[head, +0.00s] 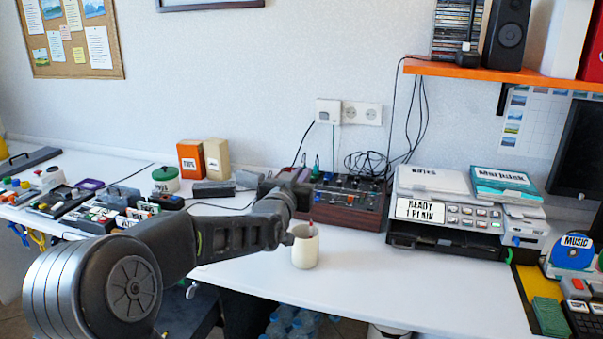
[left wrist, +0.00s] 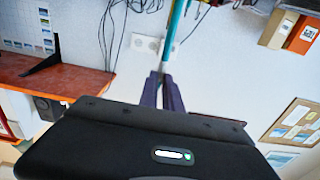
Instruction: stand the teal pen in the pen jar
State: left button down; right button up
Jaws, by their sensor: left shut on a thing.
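The pen jar (head: 306,250) is a cream cup standing upright on the white table, right of centre in the head view. A reddish tip (head: 311,227) shows at its rim. My left gripper (left wrist: 166,80) is shut on the teal pen (left wrist: 175,35), a thin shaft running from between the dark fingers to the top edge of the left wrist view. In the head view my left arm reaches to just behind and left of the jar; its fingers and the pen are not clearly visible there. My right gripper is not in view.
A brown control box (head: 345,203) with cables stands behind the jar. A printer (head: 450,215) is to its right, and an orange shelf (head: 500,72) hangs above. Small boxes and gadgets crowd the left. The table in front and right of the jar is clear.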

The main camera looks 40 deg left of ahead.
pick_arm(q)
notch_tip(320, 180, down, 12)
jog(key=b, duration=1)
dwell(0.4)
jog(key=c, duration=1.5)
grip_release()
jog(key=shift+o, duration=0.2)
jog(key=v, duration=0.7)
jog(key=shift+s+d, duration=0.15)
jog(key=shift+s, duration=0.25)
jog(key=shift+f, duration=0.1)
